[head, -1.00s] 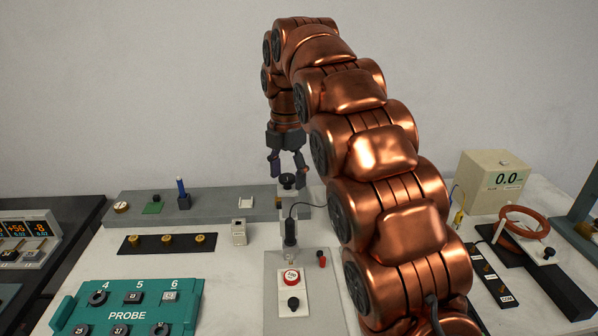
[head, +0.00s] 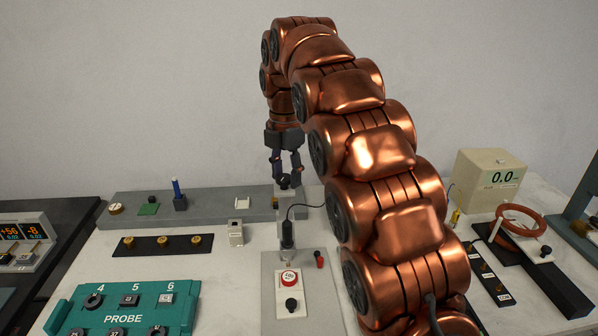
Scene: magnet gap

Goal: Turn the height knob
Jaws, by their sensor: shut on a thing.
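The fingers hide part of the knob. Below the post hangs a dark probe body (head: 288,236) with a cable running off to the right behind my arm.
A grey plate (head: 269,303) with a red-and-white dial (head: 289,279) and a black knob lies in front. A teal PROBE box (head: 128,306) is at lower left. A long grey block (head: 215,203) runs along the back. My copper arm hides much of the right side.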

